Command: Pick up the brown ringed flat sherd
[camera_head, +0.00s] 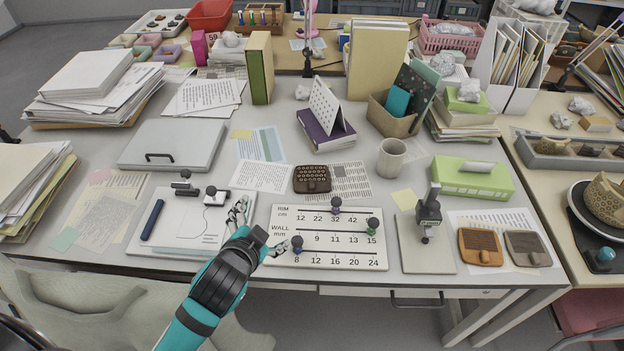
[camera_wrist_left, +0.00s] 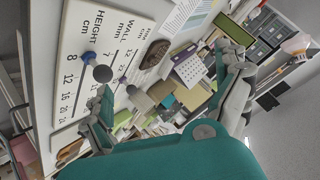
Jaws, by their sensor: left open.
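A dark brown flat sherd (camera_head: 311,179) with rows of small ring marks lies on printed papers in the middle of the desk. It also shows in the left wrist view (camera_wrist_left: 155,54), beyond the spread fingers. My left gripper (camera_head: 264,229) is open and empty, over the desk's front part at the left edge of the measuring board. It is nearer the front edge than the sherd, to its left, and apart from it. An orange-brown sherd (camera_head: 480,247) and a grey-brown sherd (camera_head: 527,248) lie at the right. My right gripper is not in view.
The white measuring board (camera_head: 326,248) with several knobbed pegs lies in front of the sherd. A purple book with a dotted card (camera_head: 326,130) stands behind it, and a mug (camera_head: 391,158) to its right. A grey case (camera_head: 172,145) lies at the left.

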